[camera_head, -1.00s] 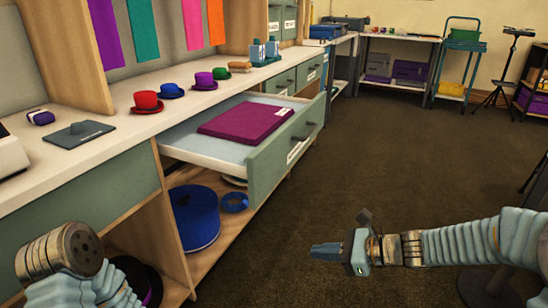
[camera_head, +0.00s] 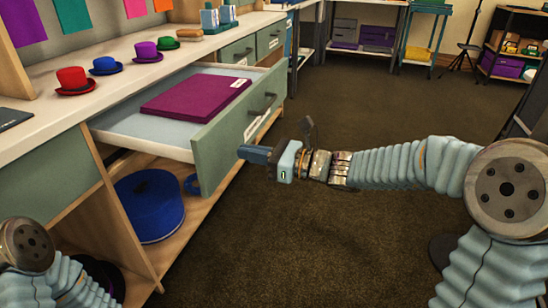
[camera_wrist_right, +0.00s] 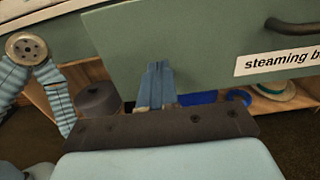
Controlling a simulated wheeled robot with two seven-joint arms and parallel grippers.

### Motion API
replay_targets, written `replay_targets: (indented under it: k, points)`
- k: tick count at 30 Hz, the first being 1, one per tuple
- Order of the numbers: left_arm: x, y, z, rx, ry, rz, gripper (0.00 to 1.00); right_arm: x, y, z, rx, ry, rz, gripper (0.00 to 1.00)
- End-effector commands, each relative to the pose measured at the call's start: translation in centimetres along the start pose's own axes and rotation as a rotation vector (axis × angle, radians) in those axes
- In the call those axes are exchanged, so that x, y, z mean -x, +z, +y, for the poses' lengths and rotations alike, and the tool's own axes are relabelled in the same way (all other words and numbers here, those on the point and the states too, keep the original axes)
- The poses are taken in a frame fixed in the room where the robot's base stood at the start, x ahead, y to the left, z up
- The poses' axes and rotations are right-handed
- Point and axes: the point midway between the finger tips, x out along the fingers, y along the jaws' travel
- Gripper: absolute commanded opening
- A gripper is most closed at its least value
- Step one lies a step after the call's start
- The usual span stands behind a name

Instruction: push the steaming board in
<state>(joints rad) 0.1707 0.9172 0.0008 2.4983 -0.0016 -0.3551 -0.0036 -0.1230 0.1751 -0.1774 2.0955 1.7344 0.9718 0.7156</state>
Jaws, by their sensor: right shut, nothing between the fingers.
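The steaming board drawer stands pulled out from the counter, with a grey-green front (camera_head: 222,150), a dark handle and a white label. In the right wrist view its front (camera_wrist_right: 190,50) fills the top, and the label reads "steaming b…", cut off by the frame edge. A flat purple board (camera_head: 195,98) lies inside the drawer. My right gripper (camera_head: 243,152) is shut and empty, its tips close to the drawer front below the handle; I cannot tell if they touch. It also shows in the right wrist view (camera_wrist_right: 156,72). My left gripper is out of view; only part of my left arm shows.
Small hats, red (camera_head: 74,80), blue (camera_head: 105,66), purple (camera_head: 146,51) and green (camera_head: 167,40), stand on the counter. A blue round case (camera_head: 150,205) sits on the shelf below the drawer. The floor (camera_head: 380,110) beyond my right arm is clear.

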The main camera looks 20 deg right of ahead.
Motion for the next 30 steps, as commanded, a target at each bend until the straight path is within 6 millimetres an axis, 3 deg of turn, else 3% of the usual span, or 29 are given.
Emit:
replay_targets:
  k: [7, 23, 30]
  points:
    - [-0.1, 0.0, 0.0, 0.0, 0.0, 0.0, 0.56, -3.2, 0.0, 0.0, 0.0, 0.001, 0.0, 0.0]
    - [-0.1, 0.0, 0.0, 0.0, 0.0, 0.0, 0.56, -3.9, 0.0, 0.0, 0.0, 0.0, 0.0, 0.0]
    - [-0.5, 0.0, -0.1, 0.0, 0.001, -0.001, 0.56, -6.1, -0.2, 0.1, 0.0, 0.003, 0.0, 0.0]
